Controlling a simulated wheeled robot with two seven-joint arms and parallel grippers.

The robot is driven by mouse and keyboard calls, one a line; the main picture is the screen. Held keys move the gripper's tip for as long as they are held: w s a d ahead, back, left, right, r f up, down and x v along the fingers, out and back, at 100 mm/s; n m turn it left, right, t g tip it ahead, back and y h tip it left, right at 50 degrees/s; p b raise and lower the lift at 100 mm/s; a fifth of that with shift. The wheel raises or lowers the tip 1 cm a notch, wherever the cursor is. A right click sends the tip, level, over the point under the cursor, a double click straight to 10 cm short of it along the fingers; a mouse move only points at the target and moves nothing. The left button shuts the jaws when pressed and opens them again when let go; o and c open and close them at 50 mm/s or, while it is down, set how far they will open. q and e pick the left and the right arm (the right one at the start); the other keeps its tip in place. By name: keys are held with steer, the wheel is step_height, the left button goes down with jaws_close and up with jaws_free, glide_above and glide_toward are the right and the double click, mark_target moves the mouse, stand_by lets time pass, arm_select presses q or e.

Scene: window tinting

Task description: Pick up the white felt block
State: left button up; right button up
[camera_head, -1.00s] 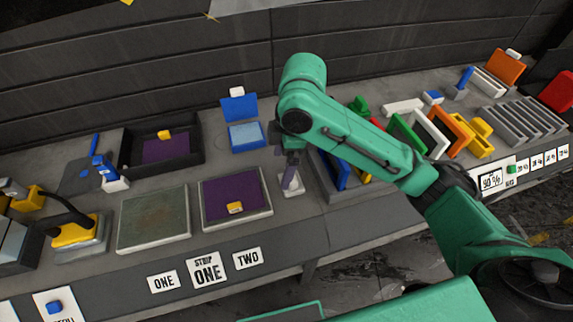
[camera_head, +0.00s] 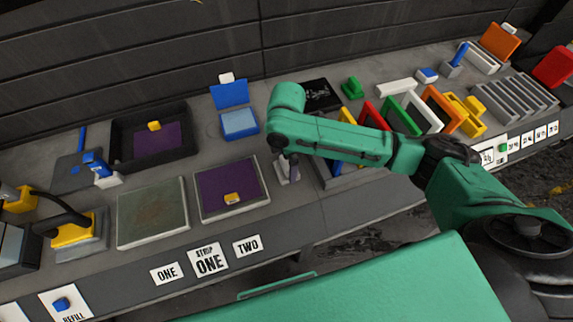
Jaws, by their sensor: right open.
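My right gripper (camera_head: 290,160) points down beneath the end of my green right arm, just right of the purple-topped tray. It is small and partly hidden by the wrist, and it looks empty. A pale grey-white piece (camera_head: 282,176) sits on the bench right at its fingertips; I cannot tell whether they touch. A long white block (camera_head: 394,87) lies farther back on the bench, behind the coloured frames. A small white block (camera_head: 226,77) tops the raised blue lid. I cannot tell from the picture which white piece is felt. My left gripper is out of view.
The purple-topped tray (camera_head: 252,206) and a grey-green panel (camera_head: 150,240) lie left of the gripper. A rack of coloured frames (camera_head: 405,112) stands close on the right. A dark box (camera_head: 190,118) and a blue-lidded box (camera_head: 240,134) stand behind.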

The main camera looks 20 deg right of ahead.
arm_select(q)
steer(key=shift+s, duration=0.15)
arm_select(e)
steer(key=shift+f, duration=0.1)
steer(key=shift+w, duration=0.1)
steer(key=c, duration=1.3)
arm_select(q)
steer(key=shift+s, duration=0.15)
